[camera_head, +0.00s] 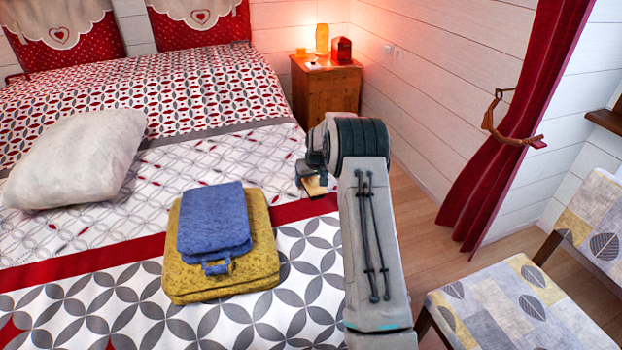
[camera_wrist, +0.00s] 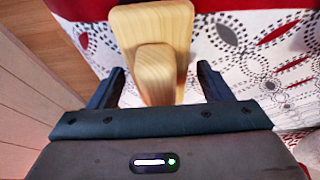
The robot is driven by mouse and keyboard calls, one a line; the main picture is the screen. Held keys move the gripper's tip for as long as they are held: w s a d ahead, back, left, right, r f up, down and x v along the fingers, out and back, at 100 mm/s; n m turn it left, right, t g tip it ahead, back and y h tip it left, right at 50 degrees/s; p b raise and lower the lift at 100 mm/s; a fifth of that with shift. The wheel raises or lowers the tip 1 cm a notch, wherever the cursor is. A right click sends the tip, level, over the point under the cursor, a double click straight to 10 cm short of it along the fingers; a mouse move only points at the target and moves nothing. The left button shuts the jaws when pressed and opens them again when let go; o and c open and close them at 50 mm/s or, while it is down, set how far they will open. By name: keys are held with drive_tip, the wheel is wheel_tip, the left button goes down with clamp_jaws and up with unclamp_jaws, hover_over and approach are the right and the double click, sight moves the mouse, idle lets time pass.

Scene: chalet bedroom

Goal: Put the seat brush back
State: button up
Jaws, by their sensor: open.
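The seat brush shows in the wrist view as a pale wooden block (camera_wrist: 176,22) with a raised wooden grip (camera_wrist: 155,72). It appears to lie at the side edge of the bed, on the patterned bedspread. My gripper (camera_wrist: 160,70) is open, with one finger on each side of the raised grip and a visible gap on both sides. In the head view my gripper (camera_head: 303,178) is over the bed's right edge, and only a small wooden piece of the brush (camera_head: 316,187) shows beneath it. My arm hides the rest.
A blue folded cloth (camera_head: 214,222) lies on a yellow one (camera_head: 182,272) on the bed (camera_head: 85,240), left of my arm. A white pillow (camera_head: 78,158) lies farther left. A nightstand (camera_head: 325,92) stands behind; a patterned chair (camera_head: 510,305) stands at right. Wooden floor (camera_head: 420,212) is clear between.

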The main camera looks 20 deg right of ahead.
drive_tip(key=shift+r, duration=0.1)
drive_tip(key=shift+r, duration=0.3)
drive_tip(key=p+v, duration=0.1)
drive_tip(key=v, duration=1)
drive_tip(key=shift+s+a+r, duration=0.1)
drive_tip(key=shift+s+r, duration=0.1)
drive_tip(key=shift+r, duration=0.1)
drive_tip(key=s+a+r+g, duration=0.1)
drive_tip(key=s+a+r, duration=0.4)
drive_tip(key=s, duration=0.4)
drive_tip(key=s+a+r, duration=0.5)
drive_tip(key=s, duration=0.5)
drive_tip(key=s+a+g, duration=0.1)
drive_tip(key=s+a, duration=0.1)
drive_tip(key=s, duration=0.9)
drive_tip(key=s+a, duration=0.2)
drive_tip(key=s, duration=0.9)
drive_tip(key=shift+a+f+g, duration=0.25)
drive_tip(key=shift+f+g, duration=0.15)
drive_tip(key=shift+f, duration=0.05)
